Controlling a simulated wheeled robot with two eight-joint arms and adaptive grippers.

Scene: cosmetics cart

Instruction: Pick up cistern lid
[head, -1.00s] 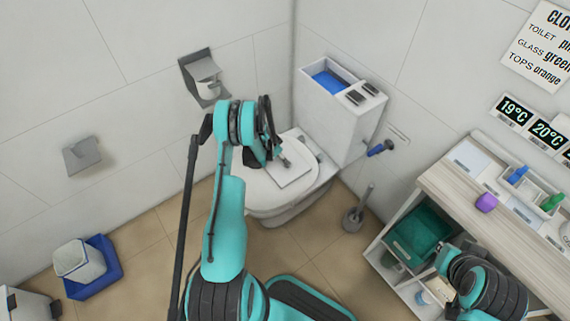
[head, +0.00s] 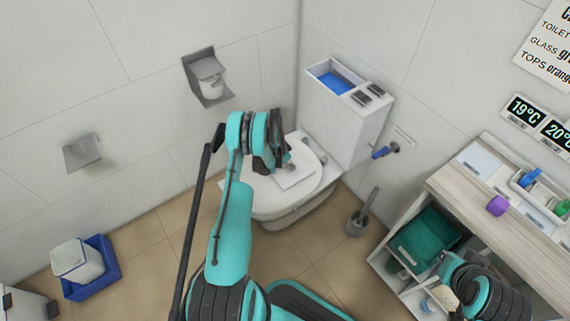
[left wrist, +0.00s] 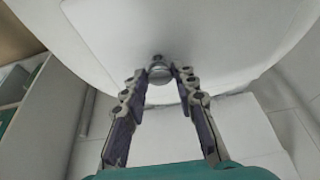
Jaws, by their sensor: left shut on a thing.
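The cistern lid (head: 296,178) is a flat white panel lying on the closed toilet seat cover (head: 262,192). It also fills the upper part of the left wrist view (left wrist: 205,30), with a small round metal knob (left wrist: 160,70). My left gripper (head: 285,160) is over the lid, and its two fingers (left wrist: 160,75) are closed around the knob. The arm hides part of the lid in the head view. The cistern (head: 345,125) stands open at the top, with blue inside (head: 336,80). My right gripper (head: 445,292) is by the cart, its fingers unclear.
A wooden-topped cart (head: 470,205) with a teal bin (head: 428,238) and a purple item (head: 497,206) stands at right. A toilet brush (head: 357,222) is beside the toilet. A paper holder (head: 207,78) is on the wall. A blue tray (head: 92,282) with a white bin lies lower left.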

